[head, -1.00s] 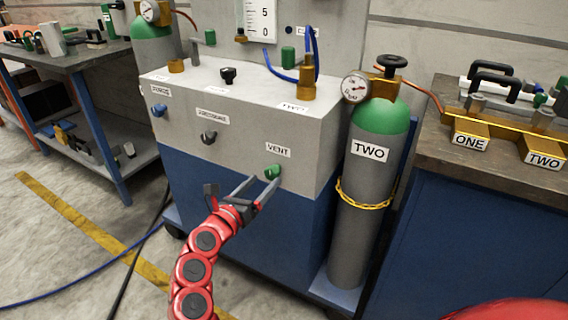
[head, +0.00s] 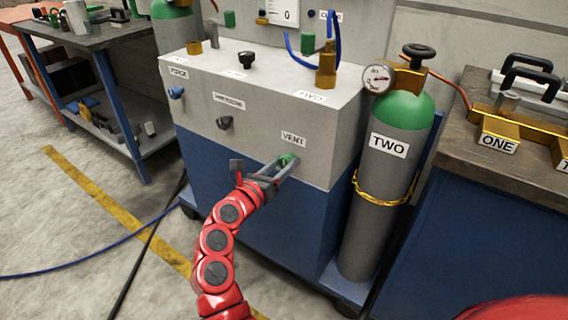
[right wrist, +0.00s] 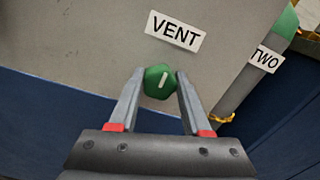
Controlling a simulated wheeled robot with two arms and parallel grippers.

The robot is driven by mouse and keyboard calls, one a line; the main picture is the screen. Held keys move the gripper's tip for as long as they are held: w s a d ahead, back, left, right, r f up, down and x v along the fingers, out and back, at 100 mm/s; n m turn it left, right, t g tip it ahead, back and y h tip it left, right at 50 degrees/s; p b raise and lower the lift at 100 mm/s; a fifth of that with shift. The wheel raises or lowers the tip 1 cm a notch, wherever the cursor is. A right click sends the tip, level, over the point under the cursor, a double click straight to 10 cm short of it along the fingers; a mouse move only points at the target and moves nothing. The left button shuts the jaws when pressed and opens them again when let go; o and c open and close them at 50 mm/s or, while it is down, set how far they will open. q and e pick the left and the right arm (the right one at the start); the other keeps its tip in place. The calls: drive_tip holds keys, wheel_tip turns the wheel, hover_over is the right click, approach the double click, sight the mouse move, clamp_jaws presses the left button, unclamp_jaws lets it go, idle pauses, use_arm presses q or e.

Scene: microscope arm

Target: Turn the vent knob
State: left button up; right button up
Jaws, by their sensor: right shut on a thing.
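The green vent knob (head: 287,160) is on the front of the grey panel box, just below the VENT label (head: 293,138). In the right wrist view the knob (right wrist: 158,81) is faceted, with a white mark that stands near upright and leans slightly right. My right gripper (head: 282,163) reaches in on the red arm and is shut on the knob. In the right wrist view its two fingers (right wrist: 160,74) lie on either side of the knob. My left gripper is not in view.
Two dark knobs (head: 176,93) (head: 224,122) sit left on the same panel. Gas cylinder TWO (head: 385,190) stands close on the right, held by a yellow chain. Workbenches stand at left and right. Hoses lie on the floor at left.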

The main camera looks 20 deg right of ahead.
clamp_jaws()
drive_tip(key=shift+r+n+p, duration=0.15)
drive_tip(key=shift+n+p, duration=0.55)
drive_tip(key=shift+p, duration=0.3)
drive_tip(key=n+p, duration=1.2)
drive_tip(key=p, duration=0.1)
drive_tip(key=n+p, duration=0.3)
drive_tip(key=shift+a+f+n+p, duration=0.1)
drive_tip(key=shift+f+n+p, duration=0.25)
drive_tip(key=shift+n, duration=0.15)
